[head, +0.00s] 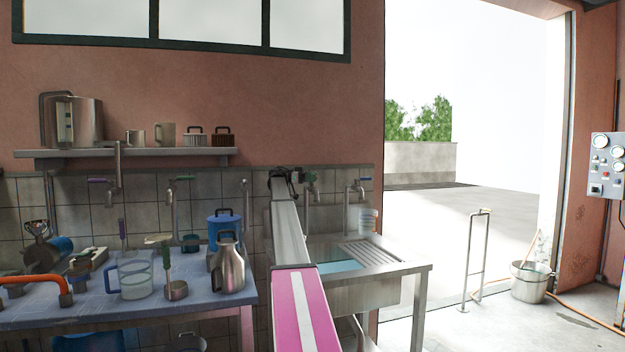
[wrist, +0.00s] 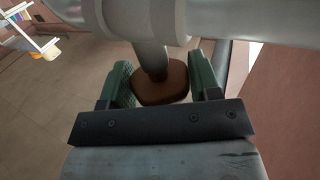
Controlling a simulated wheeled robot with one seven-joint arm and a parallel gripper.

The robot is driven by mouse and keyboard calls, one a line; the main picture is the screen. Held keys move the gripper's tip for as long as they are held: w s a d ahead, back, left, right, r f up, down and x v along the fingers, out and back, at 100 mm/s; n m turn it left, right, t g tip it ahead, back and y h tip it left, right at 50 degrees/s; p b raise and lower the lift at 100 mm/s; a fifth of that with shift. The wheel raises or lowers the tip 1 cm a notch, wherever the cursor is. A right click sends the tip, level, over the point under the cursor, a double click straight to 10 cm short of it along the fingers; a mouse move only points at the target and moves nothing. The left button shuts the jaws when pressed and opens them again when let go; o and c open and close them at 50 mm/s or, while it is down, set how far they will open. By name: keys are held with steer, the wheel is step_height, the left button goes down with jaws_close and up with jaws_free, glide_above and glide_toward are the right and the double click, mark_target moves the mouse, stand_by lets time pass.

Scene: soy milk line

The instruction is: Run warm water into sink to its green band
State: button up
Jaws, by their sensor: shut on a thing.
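The metal sink (head: 385,273) stands right of the tiled-wall table, with pale blue water (head: 338,266) in its basin. No green band can be made out; my arm covers part of the sink's left side. My gripper (head: 303,179) is at a wall tap (head: 316,192) above the sink's left part. In the wrist view, the green-padded fingers of my gripper (wrist: 161,86) are shut on a brown tap knob (wrist: 160,94) at the end of a grey pipe (wrist: 151,55). A blue-handled tap (head: 355,187) is farther right over the sink. I cannot make out a stream of water.
A blue-topped table (head: 202,302) on the left carries a measuring jug (head: 133,281), a steel flask (head: 229,268) and tools. A shelf (head: 130,154) with pots hangs above. A bucket (head: 530,283) stands by the open doorway. The floor right of the sink is partly clear.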

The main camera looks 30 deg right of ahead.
steer(key=o, duration=0.9)
steer(key=v, duration=1)
steer(key=shift+w+a, duration=0.25)
steer(key=shift+a, duration=0.05)
